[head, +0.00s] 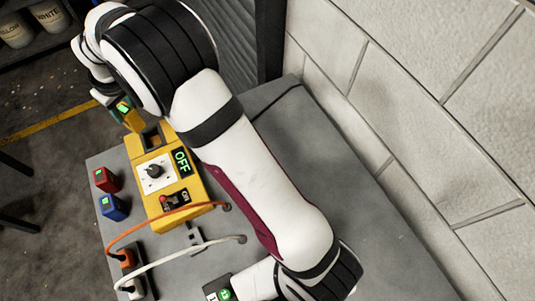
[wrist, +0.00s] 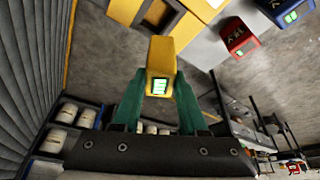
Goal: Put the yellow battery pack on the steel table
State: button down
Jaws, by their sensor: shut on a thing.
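The yellow battery pack (head: 132,118) has a lit green display and is held beyond the far end of the yellow machine (head: 188,198) in the head view. My gripper (wrist: 159,95) is shut on the pack, with green fingers on both sides of it in the wrist view. The pack (wrist: 161,55) points toward the machine's dark open slot (wrist: 160,12); I cannot tell the exact gap. In the head view my wrist partly hides the gripper. The grey steel table (head: 330,160) lies under the machine and my arm.
A red pack (head: 105,180) and a blue pack (head: 113,207) stand left of the machine. Orange (head: 160,219) and white (head: 180,255) cables cross the front of the table. A block wall borders the right. The table's right side looks clear beyond my arm.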

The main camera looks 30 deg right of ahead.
jog(key=n, duration=0.1)
jog(key=w+a+r+n, duration=0.1)
jog(key=n, duration=0.1)
jog(key=shift+r+g+y, duration=0.2)
jog(key=shift+g+y, duration=0.1)
jog(key=shift+y, duration=0.1)
jog(key=shift+s+a, duration=0.1)
jog(key=shift+a, duration=0.1)
jog(key=shift+s+a+f, duration=0.15)
jog(key=shift+a+f, duration=5.4)
jog(key=shift+a, duration=0.15)
jog(key=shift+f, duration=0.1)
jog(key=shift+c, duration=2.2)
grip_release()
